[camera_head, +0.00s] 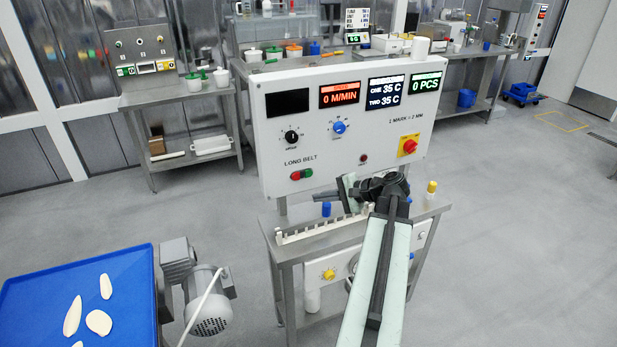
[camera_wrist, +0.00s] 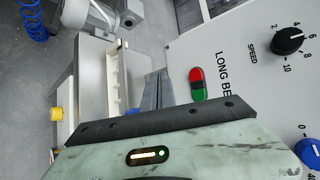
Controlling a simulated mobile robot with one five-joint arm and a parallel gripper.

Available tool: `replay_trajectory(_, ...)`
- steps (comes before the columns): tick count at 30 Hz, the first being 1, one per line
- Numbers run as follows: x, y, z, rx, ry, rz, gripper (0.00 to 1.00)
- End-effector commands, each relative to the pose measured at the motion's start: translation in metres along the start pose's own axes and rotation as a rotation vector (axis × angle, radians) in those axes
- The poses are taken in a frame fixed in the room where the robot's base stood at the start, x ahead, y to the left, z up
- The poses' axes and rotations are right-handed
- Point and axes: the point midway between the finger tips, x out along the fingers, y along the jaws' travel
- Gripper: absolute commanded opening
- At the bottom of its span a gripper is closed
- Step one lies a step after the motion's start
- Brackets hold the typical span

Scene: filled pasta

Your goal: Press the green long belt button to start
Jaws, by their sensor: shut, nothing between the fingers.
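The long belt button pair sits at the lower left of the white control panel in the head view, under the words LONG BELT, with the red button (camera_head: 296,175) left of the green button (camera_head: 308,172). In the wrist view the red button (camera_wrist: 196,75) is above the green button (camera_wrist: 198,92), just right of my fingers. My gripper (camera_head: 347,190) is to the right of the buttons in the head view, in front of the panel's lower edge. Its fingers also show in the wrist view (camera_wrist: 157,88), shut and empty. A gap between fingers and green button shows in both views.
The control panel (camera_head: 340,145) has a speed knob (camera_head: 291,137), a blue knob (camera_head: 339,128) and a red-on-yellow switch (camera_head: 408,146). Its displays read 0 M/MIN and 0 PCS. Below is a metal table (camera_head: 290,250) with a toothed white rack (camera_head: 318,230). A blue tray (camera_head: 125,290) is lower left.

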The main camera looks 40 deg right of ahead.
Motion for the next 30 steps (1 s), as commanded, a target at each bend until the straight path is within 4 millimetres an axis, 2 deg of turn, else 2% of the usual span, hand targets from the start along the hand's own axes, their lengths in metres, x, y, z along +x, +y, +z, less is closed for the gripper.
replay_trajectory(1,-0.010,-0.001,-0.007,0.017,0.013,-0.024,0.00)
replay_trajectory(4,-0.020,-0.002,-0.013,0.033,0.024,-0.048,0.00)
replay_trajectory(15,-0.020,-0.003,-0.013,0.034,0.024,-0.050,0.00)
replay_trajectory(22,-0.010,-0.011,-0.022,0.034,0.023,-0.048,0.00)
replay_trajectory(30,0.015,-0.030,-0.043,0.033,0.022,-0.048,0.00)
